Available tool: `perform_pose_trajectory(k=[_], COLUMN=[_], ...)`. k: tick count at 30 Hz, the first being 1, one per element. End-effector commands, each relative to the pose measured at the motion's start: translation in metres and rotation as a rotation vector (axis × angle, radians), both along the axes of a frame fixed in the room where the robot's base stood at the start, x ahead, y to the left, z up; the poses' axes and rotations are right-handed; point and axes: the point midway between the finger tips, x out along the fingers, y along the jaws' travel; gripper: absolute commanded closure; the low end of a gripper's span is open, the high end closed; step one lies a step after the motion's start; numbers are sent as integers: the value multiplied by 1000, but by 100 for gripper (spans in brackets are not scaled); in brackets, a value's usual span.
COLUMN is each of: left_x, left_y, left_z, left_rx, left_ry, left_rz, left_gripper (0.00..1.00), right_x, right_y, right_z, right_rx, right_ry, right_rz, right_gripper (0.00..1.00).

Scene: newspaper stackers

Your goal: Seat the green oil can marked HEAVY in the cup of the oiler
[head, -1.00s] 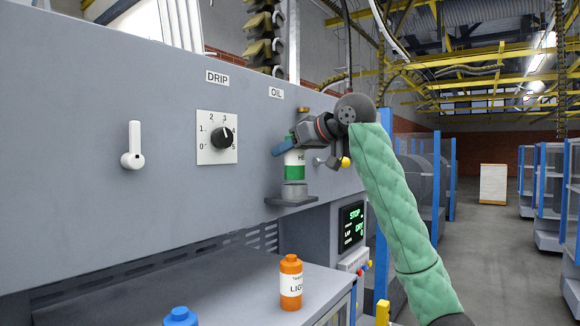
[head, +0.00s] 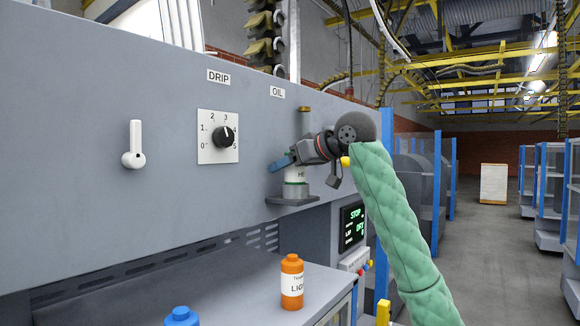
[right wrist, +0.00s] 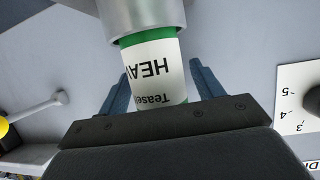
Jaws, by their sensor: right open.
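The green oil can (head: 296,174) has a white label that reads HEAVY in the right wrist view (right wrist: 155,70). It stands upright with its lower end inside the grey cup of the oiler (head: 294,192), whose rim also shows in the right wrist view (right wrist: 150,15). A thin green band shows at the rim. My right gripper (head: 284,163) is at the can's upper part. Its blue fingers are apart, one on each side of the can, with gaps visible in the right wrist view (right wrist: 160,85). My left gripper is not in view.
A yellow-knobbed lever (right wrist: 50,103) sticks out beside the oiler. The DRIP dial (head: 222,136) and a white handle (head: 132,146) are on the grey panel. An orange LIGHT can (head: 291,282) and a blue-topped can (head: 181,317) stand on the lower shelf.

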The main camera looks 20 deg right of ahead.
Motion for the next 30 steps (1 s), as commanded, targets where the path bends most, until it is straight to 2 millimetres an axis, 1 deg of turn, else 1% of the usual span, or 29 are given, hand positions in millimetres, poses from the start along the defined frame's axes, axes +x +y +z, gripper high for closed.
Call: perform_pose_trajectory(k=[5,8,14,15,18,21,27,30], left_x=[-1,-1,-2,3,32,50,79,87], left_y=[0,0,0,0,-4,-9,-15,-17], left_z=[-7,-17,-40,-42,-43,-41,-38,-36], left_rx=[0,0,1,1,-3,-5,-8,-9], left_ry=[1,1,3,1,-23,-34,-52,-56], left_rz=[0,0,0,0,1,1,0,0], left_gripper=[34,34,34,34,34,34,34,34], right_x=[-6,-15,-41,-46,-60,-69,-85,-89], right_y=[-4,-10,-27,-31,-39,-45,-56,-59], right_z=[1,4,15,19,25,31,41,43], right_rx=[-1,-1,-1,-1,-1,0,0,-1], right_ry=[-2,-3,-4,-4,-5,-3,-3,-2], right_rz=[-1,-1,-2,-1,-1,-1,-1,-1], right_gripper=[34,34,34,34,34,34,34,34])
